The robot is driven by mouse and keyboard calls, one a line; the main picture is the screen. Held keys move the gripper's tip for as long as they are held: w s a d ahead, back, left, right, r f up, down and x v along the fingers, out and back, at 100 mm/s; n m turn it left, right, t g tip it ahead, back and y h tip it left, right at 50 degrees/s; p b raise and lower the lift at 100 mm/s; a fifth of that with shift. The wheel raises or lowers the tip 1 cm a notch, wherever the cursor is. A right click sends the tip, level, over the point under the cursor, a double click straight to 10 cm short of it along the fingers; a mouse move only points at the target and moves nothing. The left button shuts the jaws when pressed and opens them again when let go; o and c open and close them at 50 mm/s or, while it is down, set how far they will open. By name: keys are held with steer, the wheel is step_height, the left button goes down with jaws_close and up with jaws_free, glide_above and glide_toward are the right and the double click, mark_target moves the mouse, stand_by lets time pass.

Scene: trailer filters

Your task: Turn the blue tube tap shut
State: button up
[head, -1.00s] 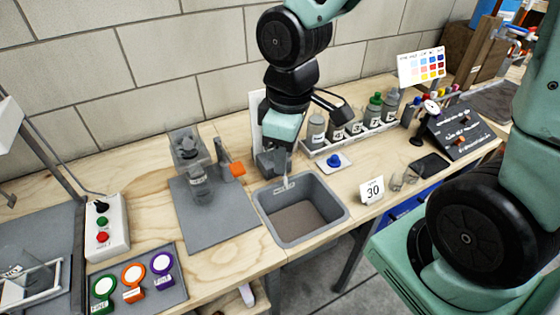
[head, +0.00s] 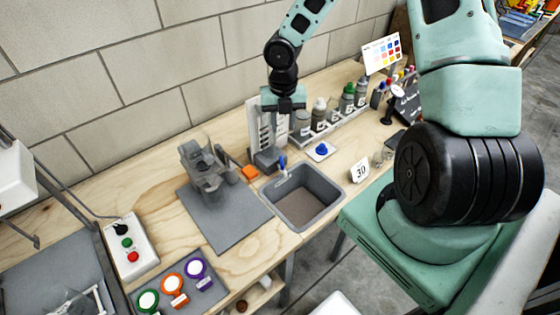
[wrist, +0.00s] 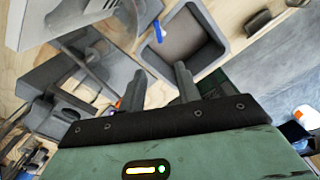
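The blue tube tap (head: 282,161) is a small blue lever at the back left rim of the grey sink (head: 333,203), by a pale spout. In the wrist view the blue lever (wrist: 158,32) stands at the sink's edge, beyond my fingertips. My gripper (head: 283,108) is above and behind the tap in the head view, in front of a pale upright board (head: 256,128). In the wrist view my gripper (wrist: 159,75) has its two fingers apart, with nothing between them. The fingers are not touching the lever.
A "30" card (head: 360,170) stands at right.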

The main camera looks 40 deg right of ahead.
mark_target(282, 165)
step_height(282, 165, down, 16)
steer(key=shift+f+b, duration=0.1)
steer(key=shift+b, duration=0.25)
steer(key=shift+c, duration=0.3)
